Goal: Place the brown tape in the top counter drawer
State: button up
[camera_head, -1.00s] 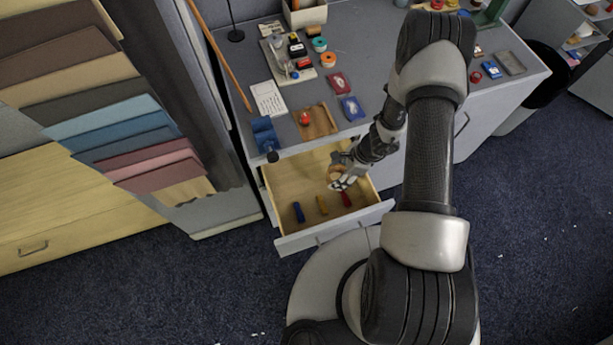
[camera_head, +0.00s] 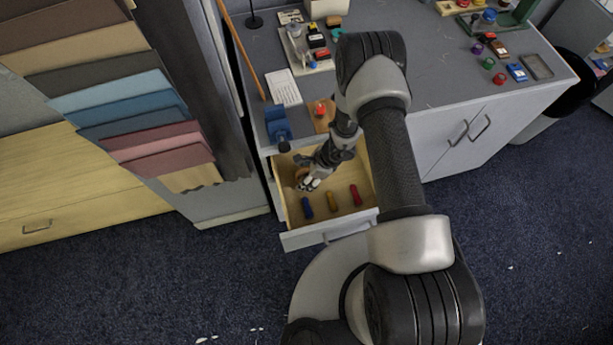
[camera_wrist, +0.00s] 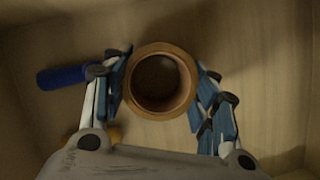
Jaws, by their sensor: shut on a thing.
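The brown tape (camera_wrist: 160,111) is a round roll with an open middle. In the wrist view it sits between both fingers of my gripper (camera_wrist: 163,85), which are shut on its sides. The top counter drawer (camera_head: 290,240) is pulled open, with pale wood inside. In the head view my gripper (camera_head: 306,181) is over the back left part of the drawer, at or below the rim level. The tape (camera_head: 299,173) shows there only in part behind the fingers. I cannot tell whether it touches the drawer floor.
Blue (camera_head: 306,207), yellow (camera_head: 333,201) and red (camera_head: 356,194) small items lie along the drawer's front part; the blue one also shows in the wrist view (camera_wrist: 62,77). A blue clamp-like tool (camera_head: 277,122) sits at the counter edge above. Counter items stand behind.

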jog(key=shift+f, duration=0.1)
jog(key=o, duration=1.1)
jog(key=p+v, duration=0.2)
jog(key=v, duration=0.3)
jog(key=shift+w, duration=0.1)
jog(key=d, duration=0.4)
jog(key=s+d+p, duration=0.1)
jog(key=d, duration=0.3)
jog(key=s+d, duration=0.1)
jog(key=d, duration=0.3)
jog(key=shift+s, duration=0.25)
jog(key=shift+a, duration=0.1)
